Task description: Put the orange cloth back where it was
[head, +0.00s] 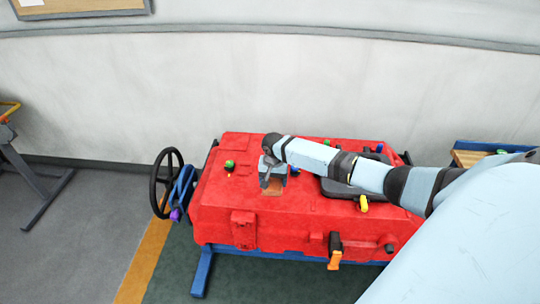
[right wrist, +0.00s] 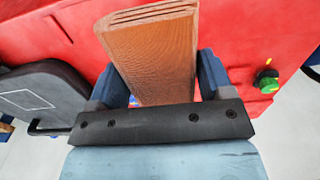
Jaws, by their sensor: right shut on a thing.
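The folded orange cloth (right wrist: 155,50) is between the two dark blue fingers of my right gripper (right wrist: 160,85) in the right wrist view, its layered edge pointing away. In the head view the cloth (head: 272,191) shows as a small brown-orange patch under my right gripper (head: 272,178), which is shut on it. Both are over the top of the red tank (head: 225,205), left of its middle. I cannot tell whether the cloth touches the tank top. My left gripper is not in view.
A green knob (head: 229,164) stands left of the gripper, and a yellow handle (head: 363,203) to its right. A dark pad (head: 343,188) lies under my right arm. A black handwheel (head: 166,182) is at the tank's left end. An orange-handled valve (head: 335,259) hangs in front.

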